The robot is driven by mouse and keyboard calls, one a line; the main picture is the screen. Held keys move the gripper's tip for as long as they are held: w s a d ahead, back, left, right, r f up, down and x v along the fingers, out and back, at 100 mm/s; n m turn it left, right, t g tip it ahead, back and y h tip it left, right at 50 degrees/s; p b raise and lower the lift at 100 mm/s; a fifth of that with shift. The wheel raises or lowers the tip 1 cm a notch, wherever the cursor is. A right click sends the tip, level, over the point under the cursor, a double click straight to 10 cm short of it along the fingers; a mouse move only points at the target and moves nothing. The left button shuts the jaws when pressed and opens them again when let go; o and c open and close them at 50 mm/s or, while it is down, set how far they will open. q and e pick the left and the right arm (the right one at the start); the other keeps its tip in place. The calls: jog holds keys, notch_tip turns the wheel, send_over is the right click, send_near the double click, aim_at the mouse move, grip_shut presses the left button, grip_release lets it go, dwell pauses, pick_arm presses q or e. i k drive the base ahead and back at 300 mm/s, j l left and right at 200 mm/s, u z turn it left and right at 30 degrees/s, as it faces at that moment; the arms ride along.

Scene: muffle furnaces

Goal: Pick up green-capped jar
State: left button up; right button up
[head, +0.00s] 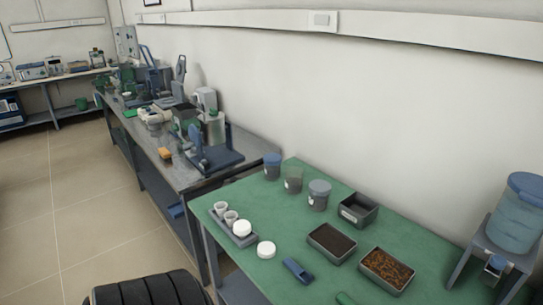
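A jar with a green cap (293,180) stands upright near the back edge of the green-topped table (225,205), by the wall. It stands between a blue-capped jar (272,167) on its left and a larger jar with a grey-blue cap (318,196) on its right. The three jars stand close together but look apart. Neither of my grippers is in view, and nothing is seen touching the jar.
A small dark bin (357,212) stands right of the jars. Two shallow trays (331,243) (387,270) hold dark and brown material. A rack of white cups (222,221) and a white lid (266,250) lie nearer the front. A water dispenser (513,215) stands at right.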

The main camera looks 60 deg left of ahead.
aim_at(294, 181)
jog(key=u, duration=1.65)
jog(key=i+j+z, duration=0.15)
jog(key=j+z, duration=0.25)
jog(key=i+j+z, duration=0.15)
jog(key=z, duration=0.3)
jog(key=i+j+z, duration=0.1)
jog(key=j+z, duration=0.3)
